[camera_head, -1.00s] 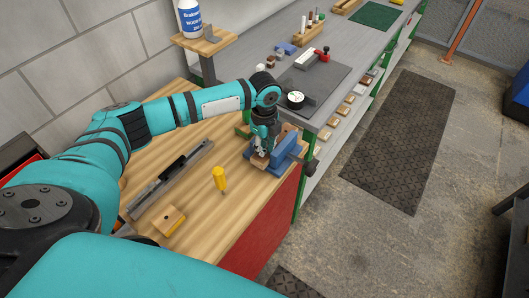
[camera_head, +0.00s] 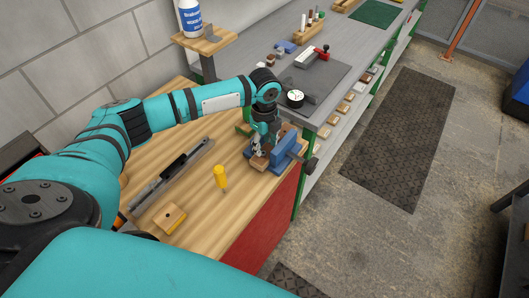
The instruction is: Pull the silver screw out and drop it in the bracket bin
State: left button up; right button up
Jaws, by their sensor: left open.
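My left gripper (camera_head: 258,152) is open and points down at the blue vise (camera_head: 284,150) near the right end of the wooden bench. A brown wooden block (camera_head: 258,162) shows at the vise, just below the fingertips. I cannot make out the silver screw; it is too small or hidden by the gripper. I cannot tell which container is the bracket bin. My right gripper is not in view.
A yellow-handled tool (camera_head: 220,176), a small wooden block (camera_head: 169,218) and a long dark metal tool (camera_head: 172,174) are on the wooden bench (camera_head: 200,238). A grey bench with a dark mat (camera_head: 318,82) stands behind, with several small boxes (camera_head: 345,108) below it.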

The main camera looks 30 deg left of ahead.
aim_at(264, 152)
pick_arm(q)
jog(key=shift+r, duration=0.25)
notch_tip(264, 152, up, 12)
jog(key=shift+f, duration=0.25)
jog(key=shift+f, duration=0.1)
